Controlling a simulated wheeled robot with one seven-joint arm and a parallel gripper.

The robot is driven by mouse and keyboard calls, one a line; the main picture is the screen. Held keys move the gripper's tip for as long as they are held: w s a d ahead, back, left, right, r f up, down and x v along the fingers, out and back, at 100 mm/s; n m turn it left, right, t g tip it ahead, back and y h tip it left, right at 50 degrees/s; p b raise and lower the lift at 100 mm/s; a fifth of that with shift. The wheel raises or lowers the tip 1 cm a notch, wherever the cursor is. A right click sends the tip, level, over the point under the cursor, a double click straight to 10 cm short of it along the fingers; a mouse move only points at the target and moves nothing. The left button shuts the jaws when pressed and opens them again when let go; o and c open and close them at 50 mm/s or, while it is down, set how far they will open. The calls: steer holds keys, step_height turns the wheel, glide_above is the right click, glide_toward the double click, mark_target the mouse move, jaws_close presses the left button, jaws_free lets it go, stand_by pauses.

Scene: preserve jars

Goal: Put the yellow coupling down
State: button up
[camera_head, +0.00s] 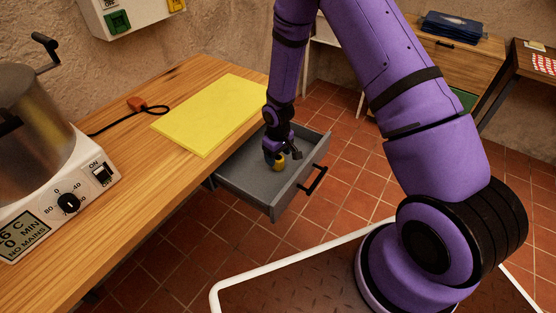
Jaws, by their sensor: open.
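The yellow coupling (278,161) is inside the grey drawer, low between the fingers of my gripper (281,156). It is small and partly hidden by the gripper, so I cannot tell whether a finger touches it. My gripper is open and reaches down into the drawer. The grey drawer (245,184) is pulled out from under the wooden table and has a black handle on its front.
A yellow board (207,113) lies on the wooden table (130,195). A steel pot (32,135) on a white heater (62,205) stands at the left. An orange plug (137,104) with a black cable lies behind. Tiled floor (165,266) is clear beside the drawer.

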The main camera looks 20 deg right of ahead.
step_height(320, 180, up, 9)
step_height(320, 180, up, 14)
steer(key=m+t, duration=0.1)
glide_above(278, 157)
steer(key=s+d, duration=0.1)
steer(key=d, duration=0.2)
steer(key=s+d+r+m+t, duration=0.1)
steer(key=s+r, duration=0.2)
steer(key=r, duration=0.4)
steer(key=s+d+r+t, duration=0.1)
steer(key=s+r, duration=0.3)
steer(key=r, duration=0.3)
steer(key=s+d+r+m+t, duration=0.1)
steer(key=s+r, duration=0.5)
steer(key=s, duration=0.5)
steer(key=s+d+r+m+t, duration=0.1)
steer(key=s+r+m, duration=0.1)
steer(key=s+r, duration=0.4)
steer(key=s, duration=0.4)
steer(key=shift+s+r, duration=0.3)
steer(key=shift+s, duration=0.05)
